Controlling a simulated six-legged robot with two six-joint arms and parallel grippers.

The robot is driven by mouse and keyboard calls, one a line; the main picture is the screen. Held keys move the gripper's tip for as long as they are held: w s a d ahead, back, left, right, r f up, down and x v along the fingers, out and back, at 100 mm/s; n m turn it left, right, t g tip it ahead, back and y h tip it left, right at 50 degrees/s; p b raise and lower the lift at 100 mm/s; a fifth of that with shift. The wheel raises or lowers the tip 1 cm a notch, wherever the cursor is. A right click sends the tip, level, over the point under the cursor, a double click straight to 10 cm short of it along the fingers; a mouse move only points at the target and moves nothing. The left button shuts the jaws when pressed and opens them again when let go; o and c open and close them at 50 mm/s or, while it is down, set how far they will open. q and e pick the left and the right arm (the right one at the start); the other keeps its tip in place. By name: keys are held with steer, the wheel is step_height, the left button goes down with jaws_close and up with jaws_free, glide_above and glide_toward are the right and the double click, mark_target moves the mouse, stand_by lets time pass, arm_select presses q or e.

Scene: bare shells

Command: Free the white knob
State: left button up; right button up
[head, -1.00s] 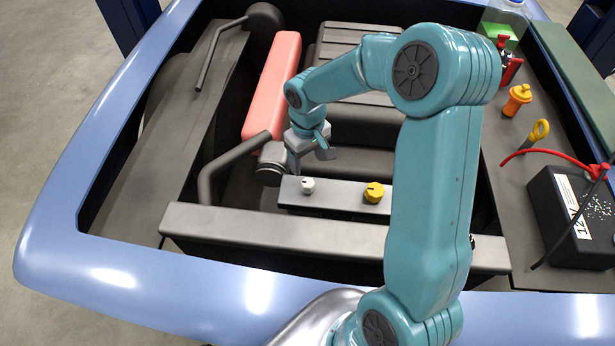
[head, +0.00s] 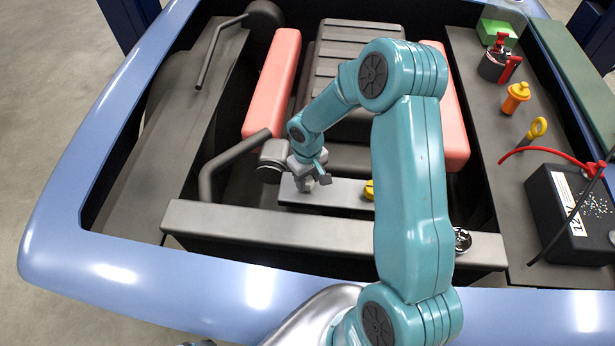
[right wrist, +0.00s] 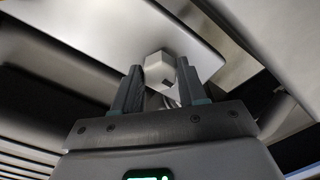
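The white knob (right wrist: 158,68) is a small pale block on a light panel in the right wrist view. My right gripper (right wrist: 158,85) is at it, with one finger on each side and the knob at the fingertips. The fingers look apart, with no clear grip on the knob. In the head view my right gripper (head: 310,176) points down over the left end of the dark bar (head: 335,196) and largely hides the knob. A yellow knob (head: 369,190) stands further right on the bar, partly covered by my arm.
The blue body rim (head: 258,290) surrounds the bay. A grey crossbeam (head: 270,225) runs in front of the bar, and a bent dark pipe (head: 228,160) rises to its left. A black battery (head: 570,220) with a red cable stands at right.

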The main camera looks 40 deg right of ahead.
steer(key=shift+c, duration=0.4)
steer(key=shift+n, duration=0.3)
steer(key=n+b, duration=0.1)
steer(key=n, duration=0.1)
steer(key=shift+n, duration=0.4)
steer(key=n+b, duration=0.1)
steer(key=n, duration=0.8)
steer(key=n+p, duration=0.1)
steer(key=n, duration=0.4)
steer(key=shift+n, duration=0.4)
steer(key=o, duration=1.1)
steer(key=shift+c, duration=0.2)
